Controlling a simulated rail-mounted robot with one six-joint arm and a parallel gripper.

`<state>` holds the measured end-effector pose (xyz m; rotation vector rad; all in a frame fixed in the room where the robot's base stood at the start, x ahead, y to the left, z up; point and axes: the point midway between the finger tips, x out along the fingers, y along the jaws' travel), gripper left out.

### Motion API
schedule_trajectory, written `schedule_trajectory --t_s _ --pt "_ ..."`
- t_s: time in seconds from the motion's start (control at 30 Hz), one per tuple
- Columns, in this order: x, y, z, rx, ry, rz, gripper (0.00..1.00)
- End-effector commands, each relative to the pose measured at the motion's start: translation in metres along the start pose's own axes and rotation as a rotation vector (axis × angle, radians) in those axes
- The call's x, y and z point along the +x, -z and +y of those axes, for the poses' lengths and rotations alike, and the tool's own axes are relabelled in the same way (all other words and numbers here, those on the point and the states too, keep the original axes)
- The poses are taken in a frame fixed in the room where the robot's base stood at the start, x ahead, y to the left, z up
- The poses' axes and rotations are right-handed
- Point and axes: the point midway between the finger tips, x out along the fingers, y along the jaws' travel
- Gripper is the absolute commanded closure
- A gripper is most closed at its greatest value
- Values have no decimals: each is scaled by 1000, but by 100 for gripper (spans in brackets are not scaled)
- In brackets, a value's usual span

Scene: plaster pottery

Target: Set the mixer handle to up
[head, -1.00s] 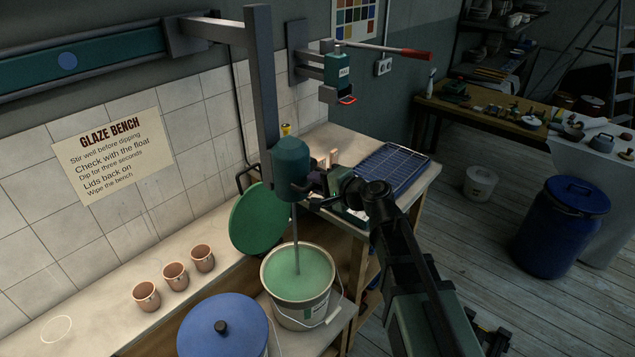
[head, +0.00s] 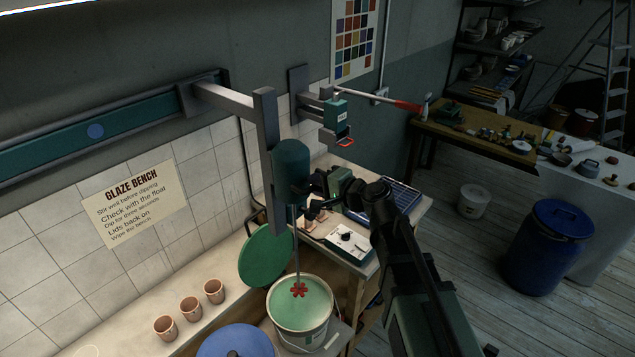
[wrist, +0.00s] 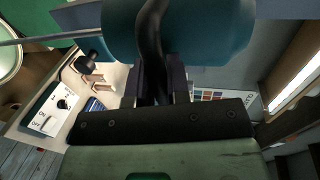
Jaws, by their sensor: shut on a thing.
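The mixer is a teal motor head (head: 291,170) on a grey vertical post (head: 265,120) on the wall arm. The exact gap to the glaze is hard to judge. My gripper (head: 318,206) is at the head's right side. In the wrist view its jaws (wrist: 165,88) are shut on the dark curved mixer handle (wrist: 153,45).
A green lid (head: 267,256) leans behind the bucket and a blue-lidded bucket (head: 235,342) stands in front-left. Several clay cups (head: 190,308) stand on the bench. A control box (head: 350,241) and a blue rack (head: 400,196) are under or beside my arm.

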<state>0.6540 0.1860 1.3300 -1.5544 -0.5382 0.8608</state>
Motion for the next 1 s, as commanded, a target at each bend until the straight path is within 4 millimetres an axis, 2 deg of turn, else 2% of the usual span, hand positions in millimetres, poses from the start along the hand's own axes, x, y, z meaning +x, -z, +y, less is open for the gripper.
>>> schedule_trajectory --t_s 0.27,0.3,0.43,0.77,0.87,1.0 --pt "2 3 -5 9 13 6 100" --pt "2 3 -5 9 13 6 78" --pt "2 3 -5 8 11 5 58" --pt "-4 2 -4 6 9 4 58" --pt "-21 2 -5 7 8 6 58" --pt "-57 1 -6 7 8 7 58"
